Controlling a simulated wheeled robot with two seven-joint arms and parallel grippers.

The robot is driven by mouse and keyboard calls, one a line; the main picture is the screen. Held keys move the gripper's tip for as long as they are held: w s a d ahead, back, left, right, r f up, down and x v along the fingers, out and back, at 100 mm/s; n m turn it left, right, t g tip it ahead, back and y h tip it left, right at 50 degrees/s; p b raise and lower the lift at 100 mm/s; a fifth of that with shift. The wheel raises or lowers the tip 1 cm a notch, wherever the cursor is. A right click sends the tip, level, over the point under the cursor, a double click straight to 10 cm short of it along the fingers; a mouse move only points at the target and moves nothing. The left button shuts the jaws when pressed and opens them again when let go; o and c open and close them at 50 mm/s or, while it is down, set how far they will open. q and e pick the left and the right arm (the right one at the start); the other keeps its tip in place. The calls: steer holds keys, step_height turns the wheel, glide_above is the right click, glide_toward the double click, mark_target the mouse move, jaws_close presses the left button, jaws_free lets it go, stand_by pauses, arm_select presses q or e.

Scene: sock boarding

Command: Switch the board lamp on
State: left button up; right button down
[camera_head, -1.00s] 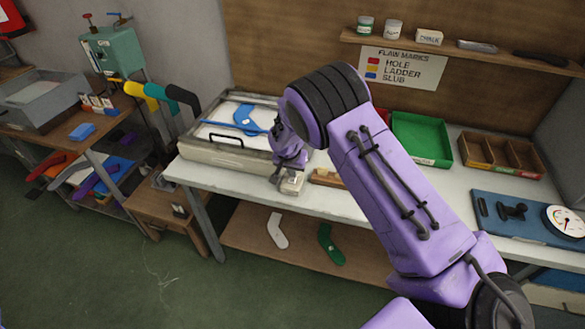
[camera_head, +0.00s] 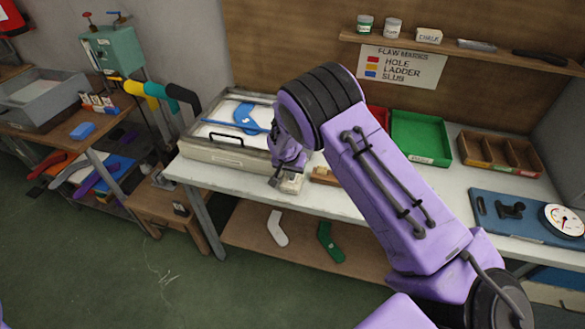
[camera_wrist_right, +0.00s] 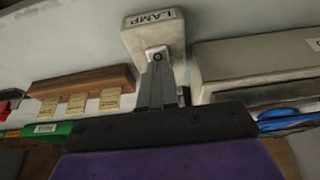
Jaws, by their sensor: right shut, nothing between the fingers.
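The switch box labelled LAMP (camera_wrist_right: 152,30) has a pale casing and a small white rocker with a dark round mark. In the head view the switch box (camera_head: 292,184) sits at the front edge of the bench. My right gripper (camera_wrist_right: 158,58) is shut and empty, its fingertips at the rocker, seeming to touch it. In the head view the right gripper (camera_head: 273,182) comes down beside the box, partly hidden by my arm. The pale framed board (camera_head: 222,155) stands left of the switch with a blue sock (camera_head: 247,118) on it. Whether it is lit I cannot tell.
A wooden block with tags (camera_wrist_right: 80,85) lies close beside the switch. A green tray (camera_head: 420,135) and a divided wooden tray (camera_head: 500,153) stand farther right. A blue mat with a dial gauge (camera_head: 563,221) lies at the far right. White bench top is clear between them.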

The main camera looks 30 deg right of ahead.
mark_target(291, 181)
steer(key=shift+s+a+f, duration=0.1)
steer(key=shift+s+a, duration=0.15)
step_height(291, 181, up, 5)
steer(key=p, duration=0.5)
steer(key=shift+a+f, duration=0.1)
steer(key=shift+a, duration=0.05)
steer(key=shift+s+a+r+b, duration=0.15)
steer(key=shift+a+r+b, duration=0.15)
steer(key=shift+b, duration=0.55)
steer(key=b+v, duration=0.2)
steer(key=v, duration=0.6)
steer(key=shift+s+r, duration=0.25)
steer(key=shift+r, duration=0.1)
